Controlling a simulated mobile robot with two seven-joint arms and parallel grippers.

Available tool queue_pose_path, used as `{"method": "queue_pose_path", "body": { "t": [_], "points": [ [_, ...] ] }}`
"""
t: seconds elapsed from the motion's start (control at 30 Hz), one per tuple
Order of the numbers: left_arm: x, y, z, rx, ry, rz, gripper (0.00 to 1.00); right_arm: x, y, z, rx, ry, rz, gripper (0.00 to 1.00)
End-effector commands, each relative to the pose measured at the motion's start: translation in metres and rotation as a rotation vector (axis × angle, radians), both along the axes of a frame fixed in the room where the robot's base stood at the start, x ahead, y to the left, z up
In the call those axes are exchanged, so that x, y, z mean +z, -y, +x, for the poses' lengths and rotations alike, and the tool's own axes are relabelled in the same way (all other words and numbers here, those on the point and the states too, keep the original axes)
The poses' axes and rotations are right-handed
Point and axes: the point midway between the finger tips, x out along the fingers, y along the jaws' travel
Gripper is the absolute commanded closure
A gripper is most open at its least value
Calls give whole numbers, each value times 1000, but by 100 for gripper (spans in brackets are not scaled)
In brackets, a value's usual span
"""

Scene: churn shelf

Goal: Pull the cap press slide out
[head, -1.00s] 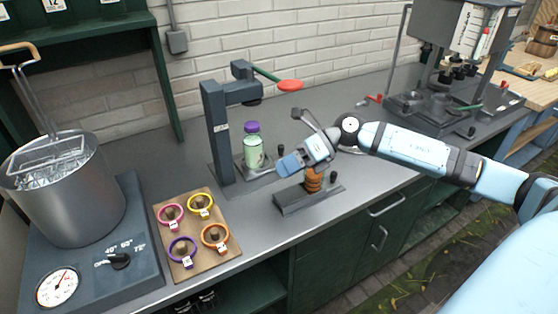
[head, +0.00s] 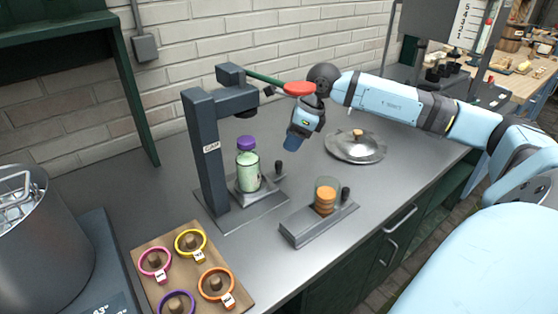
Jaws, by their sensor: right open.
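The cap press (head: 205,155) is a dark grey post and arm marked CAP, with a red-ended lever (head: 299,88) reaching right. Its slide (head: 262,190) is a small grey tray low at the post, with a black knob (head: 278,168) at its right end. A pale green bottle (head: 248,172) with a purple cap stands upright on the slide, below the press head. My right gripper (head: 292,143) points down beside the lever's red end, above and right of the knob, apart from it. It holds nothing visible; its fingertips are small here. My left gripper is out of view.
A grey fixture (head: 305,228) with orange discs (head: 325,200) and a black knob stands front right. A silver lid (head: 355,146) lies behind it. A board (head: 190,265) with coloured rings is front left, beside a metal pot (head: 40,235). Bare counter lies between.

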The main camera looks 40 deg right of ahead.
Motion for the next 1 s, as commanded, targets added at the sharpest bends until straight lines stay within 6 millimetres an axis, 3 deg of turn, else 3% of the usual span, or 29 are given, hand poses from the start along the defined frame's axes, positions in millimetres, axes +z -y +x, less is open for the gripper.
{"method": "queue_pose_path", "body": {
  "t": [0.2,0.4,0.83,1.0],
  "points": [
    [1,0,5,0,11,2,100,-44,-12,14,-1,-1,4,52],
    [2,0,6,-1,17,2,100,-69,-18,22,-1,0,3,52],
    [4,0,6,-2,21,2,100,-77,-20,25,-1,0,2,52],
    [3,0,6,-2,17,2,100,-77,-20,25,-1,0,2,91]
  ]
}}
